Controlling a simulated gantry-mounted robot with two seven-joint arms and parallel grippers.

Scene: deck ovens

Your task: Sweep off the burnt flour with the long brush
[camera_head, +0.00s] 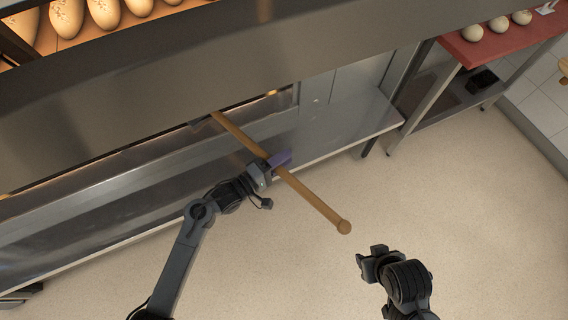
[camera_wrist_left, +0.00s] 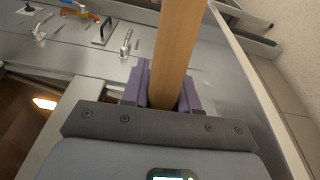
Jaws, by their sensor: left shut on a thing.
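The long brush (camera_head: 315,203) shows as a wooden pole. Its round end is over the floor at the lower right and its other end runs up-left into the oven opening (camera_head: 270,95). My left gripper (camera_head: 277,162) is shut on the pole near its middle. In the left wrist view the pole (camera_wrist_left: 172,55) stands between the purple finger pads (camera_wrist_left: 160,92). The brush head is hidden inside the oven, and I see no burnt flour. My right gripper (camera_head: 370,260) is at the lower right, empty and apart from the pole; its finger gap is unclear.
A steel ledge (camera_head: 350,120) runs along the oven front below the opening. Bread loaves (camera_head: 103,14) sit in the lit deck above. A red-topped table (camera_head: 500,45) with several buns stands at the upper right. The floor (camera_head: 480,200) is clear.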

